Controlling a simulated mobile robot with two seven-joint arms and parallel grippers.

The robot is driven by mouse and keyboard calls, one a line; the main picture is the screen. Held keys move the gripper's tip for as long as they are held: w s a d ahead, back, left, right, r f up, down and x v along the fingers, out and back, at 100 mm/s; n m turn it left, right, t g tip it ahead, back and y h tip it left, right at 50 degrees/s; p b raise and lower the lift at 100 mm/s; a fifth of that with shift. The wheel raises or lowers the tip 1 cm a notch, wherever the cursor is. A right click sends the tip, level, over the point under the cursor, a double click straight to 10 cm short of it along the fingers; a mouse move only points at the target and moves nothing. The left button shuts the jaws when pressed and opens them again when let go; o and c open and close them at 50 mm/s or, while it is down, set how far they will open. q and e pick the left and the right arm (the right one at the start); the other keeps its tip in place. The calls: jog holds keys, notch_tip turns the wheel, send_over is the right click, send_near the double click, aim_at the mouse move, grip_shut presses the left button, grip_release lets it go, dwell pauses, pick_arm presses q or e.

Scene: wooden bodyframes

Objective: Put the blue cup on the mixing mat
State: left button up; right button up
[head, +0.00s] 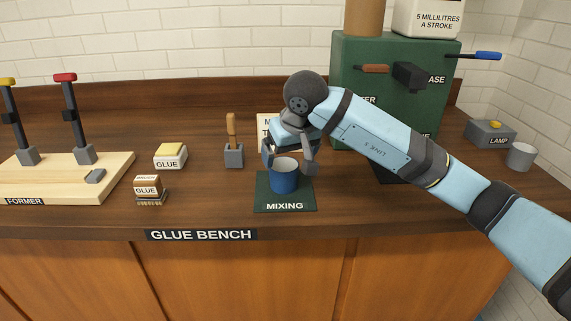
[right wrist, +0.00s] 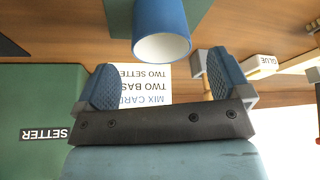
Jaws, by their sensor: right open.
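The blue cup (head: 284,181) stands upright on the dark green mixing mat (head: 265,203), near its middle. In the right wrist view the cup (right wrist: 160,32) shows its pale open mouth, just beyond the fingertips, with the mat (right wrist: 117,17) behind it. In the right wrist view no part of the cup is between the fingers of the gripper (right wrist: 163,80), and a gap shows. My left gripper is in neither view.
A green dispenser (head: 350,60) with levers stands behind at right. A mix card (head: 266,122) stands behind my gripper. A lamp box (head: 490,133) and grey cup (head: 521,156) are right.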

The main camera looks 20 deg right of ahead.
jog(key=v, duration=0.5)
jog(key=s+a+f+g+y, duration=0.1)
jog(key=a+f, duration=0.1)
jog(key=a, duration=0.1)
jog(key=s+a+f+m+y, duration=0.1)
jog(key=s+a+f+y, duration=0.1)
jog(key=f, duration=0.1)
jog(key=s+a+f+g+y, duration=0.1)
jog(key=s+a+f+y, duration=0.1)
jog(key=a, duration=0.1)
jog(key=shift+a+f+m+g, duration=0.2)
jog(key=shift+a+m+g, duration=0.1)
jog(key=s+a+m+g+y, duration=0.2)
jog(key=s+a+m+y, duration=0.7)
jog(key=s+m+y, duration=0.5)
jog(key=w+d+f+m+t+h, duration=0.1)
jog(key=d+f+m+t+h, duration=0.3)
jog(key=m+t, duration=0.95)
jog(key=w+d+f+m+t+h, duration=0.2)
jog(key=d+f+m+t+h, duration=0.25)
jog(key=m, duration=1.75)
jog(key=s+d+f+m+g+h, duration=0.3)
jog(key=s+f+m, duration=0.3)
jog(key=f+m, duration=0.3)
jog(key=s+d+f+m+g+h, duration=0.3)
jog(key=s+f+m, duration=0.3)
jog(key=f+m, duration=0.4)
jog(key=shift+s+d+h, duration=0.2)
jog(key=shift+d+h, duration=0.05)
jog(key=shift+h, duration=0.2)
